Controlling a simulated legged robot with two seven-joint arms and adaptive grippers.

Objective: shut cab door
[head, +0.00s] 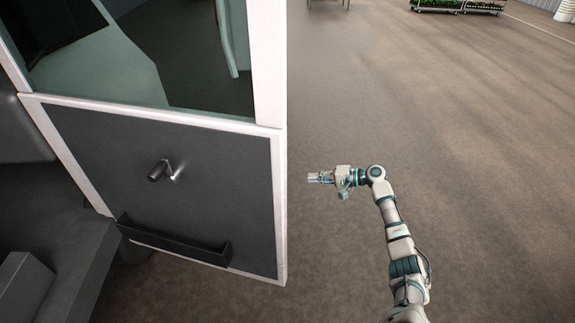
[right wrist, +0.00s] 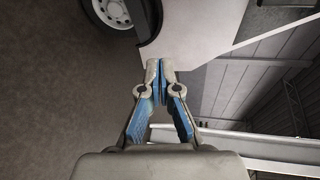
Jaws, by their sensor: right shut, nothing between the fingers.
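The cab door (head: 170,190) stands open on the left of the head view. It has a dark grey inner panel, a pale frame, a window above and a handle (head: 163,170) in the middle. A dark door pocket (head: 175,240) runs along its lower part. My right gripper (head: 312,177) is to the right of the door's free edge, with its fingers pointing left toward it. In the right wrist view my right gripper (right wrist: 158,68) is shut and empty. In the head view it looks apart from the door. My left gripper is in neither view.
Dark cab interior parts and a step (head: 70,260) lie at the lower left. The brown floor (head: 440,120) to the right is clear. Trolleys with plants (head: 455,5) stand far back. The right wrist view shows a wheel (right wrist: 110,12) and a pale body panel (right wrist: 200,35).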

